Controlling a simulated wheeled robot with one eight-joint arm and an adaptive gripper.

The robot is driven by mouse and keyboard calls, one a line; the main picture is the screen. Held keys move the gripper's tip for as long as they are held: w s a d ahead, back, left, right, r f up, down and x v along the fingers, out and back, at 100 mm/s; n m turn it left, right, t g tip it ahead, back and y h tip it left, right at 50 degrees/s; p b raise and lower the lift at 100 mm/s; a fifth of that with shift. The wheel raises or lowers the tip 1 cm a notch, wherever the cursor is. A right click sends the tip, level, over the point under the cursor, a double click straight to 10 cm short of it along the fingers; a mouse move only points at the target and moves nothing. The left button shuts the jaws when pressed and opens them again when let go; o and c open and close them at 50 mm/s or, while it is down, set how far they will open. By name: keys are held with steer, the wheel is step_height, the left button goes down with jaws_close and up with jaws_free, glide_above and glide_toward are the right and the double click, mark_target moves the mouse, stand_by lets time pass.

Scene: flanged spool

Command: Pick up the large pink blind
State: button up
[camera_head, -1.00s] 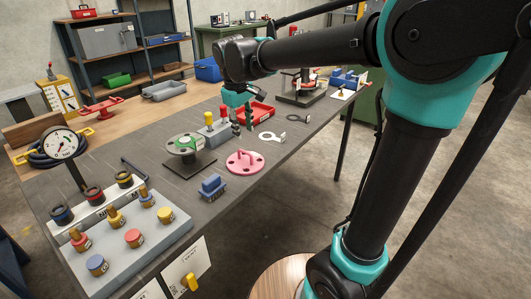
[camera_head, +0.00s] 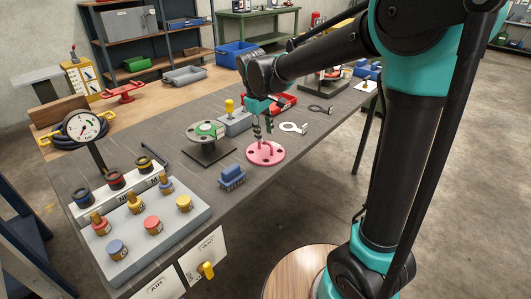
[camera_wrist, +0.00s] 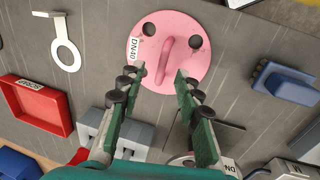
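The large pink blind (camera_head: 265,153) is a round pink disc with holes and a raised loop handle, lying flat on the dark table. In the wrist view the blind (camera_wrist: 195,38) fills the top middle, with a white "DN40" label on its left side. My gripper (camera_head: 263,130) is above the blind in the head view. In the wrist view my gripper (camera_wrist: 158,92) is open, with its two green fingers apart and nothing between them. The fingers point towards the handle, which shows between and beyond their tips. Whether a fingertip touches the blind cannot be told.
A flanged spool (camera_head: 207,136) on a dark plate stands left of the blind. A blue block (camera_head: 231,177) sits in front. A grey block with a yellow knob (camera_head: 235,122), a red tray (camera_wrist: 38,103) and a white ring spanner (camera_head: 293,128) are close by.

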mark_target(265, 141)
steer(key=shift+w+d+f, duration=0.1)
steer(key=shift+w+f, duration=0.1)
steer(key=shift+f, duration=1.2)
steer(key=shift+w+d+f, duration=0.1)
steer(key=shift+w+f, duration=0.05)
steer(key=shift+f, duration=1.2)
jaws_close()
